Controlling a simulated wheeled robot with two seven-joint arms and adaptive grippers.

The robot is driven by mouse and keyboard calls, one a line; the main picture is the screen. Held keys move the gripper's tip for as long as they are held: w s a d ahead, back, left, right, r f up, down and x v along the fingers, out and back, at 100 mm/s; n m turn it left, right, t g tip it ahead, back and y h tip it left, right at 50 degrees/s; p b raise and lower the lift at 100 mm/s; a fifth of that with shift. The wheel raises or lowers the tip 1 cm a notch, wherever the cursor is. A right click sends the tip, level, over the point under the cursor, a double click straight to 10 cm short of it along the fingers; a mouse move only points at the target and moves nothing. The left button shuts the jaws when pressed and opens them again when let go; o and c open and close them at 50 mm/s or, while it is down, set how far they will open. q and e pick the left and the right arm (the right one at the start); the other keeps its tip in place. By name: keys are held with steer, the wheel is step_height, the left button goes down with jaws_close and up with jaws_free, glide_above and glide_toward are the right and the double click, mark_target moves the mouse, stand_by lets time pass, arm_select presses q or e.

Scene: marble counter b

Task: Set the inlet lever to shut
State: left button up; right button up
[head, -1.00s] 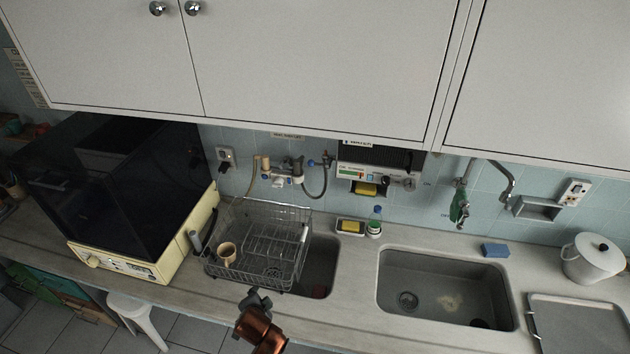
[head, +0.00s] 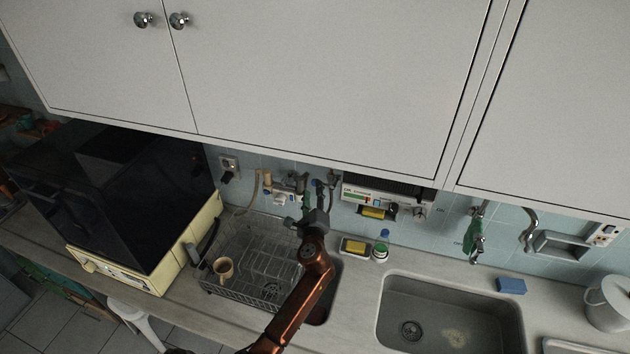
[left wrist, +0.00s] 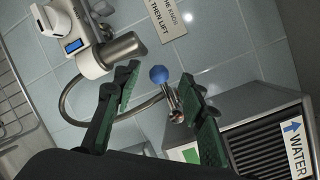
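The inlet lever (left wrist: 171,98) is a short metal arm with a blue ball knob, seen in the left wrist view beside the louvred water unit (left wrist: 265,140). My left gripper (left wrist: 160,76) is open, with one dark-green finger on each side of the lever. The knob appears between the fingertips; I cannot tell whether either finger touches it. In the head view my left gripper (head: 316,194) is up at the wall, left of the water unit (head: 385,200), and hides most of the lever. My right gripper is not in view.
A wire dish rack (head: 245,290) with a tan mug (head: 223,268) stands below my left arm. A grey hose (left wrist: 68,105) curves from a pipe fitting (left wrist: 110,55) behind the fingers. A white wall cupboard (head: 320,80) overhangs the spot. A sign (left wrist: 167,18) is on the tiles.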

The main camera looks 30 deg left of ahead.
mark_target(314, 185)
arm_select(q)
steer(key=shift+w+a+r, duration=0.2)
steer(key=shift+w+a, duration=0.1)
steer(key=shift+w, duration=0.4)
steer(key=w, duration=0.2)
steer(key=w+f, duration=0.1)
steer(key=shift+w+a, duration=0.2)
steer(key=shift+a, duration=0.2)
steer(key=shift+a+r, duration=0.15)
steer(key=shift+a, duration=0.25)
steer(key=shift+w, duration=0.15)
steer(key=shift+w+d, duration=0.1)
steer(key=shift+c, duration=0.8)
steer(key=shift+s, duration=0.2)
steer(key=c, duration=0.6)
jaws_close()
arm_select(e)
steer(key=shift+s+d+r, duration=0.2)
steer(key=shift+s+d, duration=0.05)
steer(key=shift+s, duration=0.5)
